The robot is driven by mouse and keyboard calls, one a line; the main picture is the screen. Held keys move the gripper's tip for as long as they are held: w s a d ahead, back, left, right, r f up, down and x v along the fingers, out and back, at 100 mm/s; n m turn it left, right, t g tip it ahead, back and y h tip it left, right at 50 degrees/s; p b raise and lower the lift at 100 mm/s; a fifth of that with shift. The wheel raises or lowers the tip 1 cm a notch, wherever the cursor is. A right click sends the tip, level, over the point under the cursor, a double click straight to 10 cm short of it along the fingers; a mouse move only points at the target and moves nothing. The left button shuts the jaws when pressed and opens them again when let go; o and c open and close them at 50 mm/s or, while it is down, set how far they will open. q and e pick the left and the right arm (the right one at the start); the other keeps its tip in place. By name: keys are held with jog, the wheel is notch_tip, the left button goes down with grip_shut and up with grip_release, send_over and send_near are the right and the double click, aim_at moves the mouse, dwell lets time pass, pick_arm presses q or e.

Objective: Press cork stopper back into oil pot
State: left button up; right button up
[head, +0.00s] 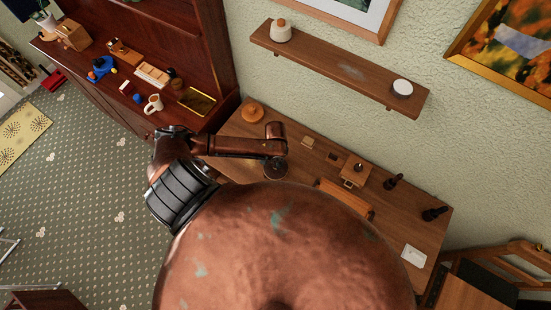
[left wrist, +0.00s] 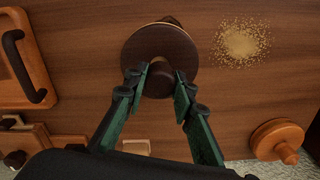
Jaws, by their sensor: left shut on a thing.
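My left gripper (left wrist: 159,80) points down over the wooden table, and its green-padded fingers are closed on the small dark knob (left wrist: 159,84) of a dark brown round piece (left wrist: 150,42). This piece looks like a stopper or lid. A lighter rim shows just behind it; whether it sits in a pot mouth cannot be told. In the head view the dark round piece (head: 275,172) shows below the end of my left arm. A small white pot with a brown top (head: 281,32) stands on the wall shelf; I cannot tell which vessel is the oil pot. My right gripper is out of view.
An orange wooden disc with a knob (left wrist: 277,140) lies to the right on the table, near its edge. Golden grains (left wrist: 242,42) are scattered beside the dark piece. A tray with a dark handle (left wrist: 22,60) is at left.

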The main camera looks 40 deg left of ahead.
aim_at(275, 162)
pick_arm(q)
jog(key=shift+f, duration=0.5)
jog(key=shift+f+b, duration=0.45)
jog(key=shift+f, duration=0.15)
jog(key=o, duration=1)
jog(key=shift+r, duration=0.1)
notch_tip(275, 162, up, 12)
jog(key=shift+f, duration=0.1)
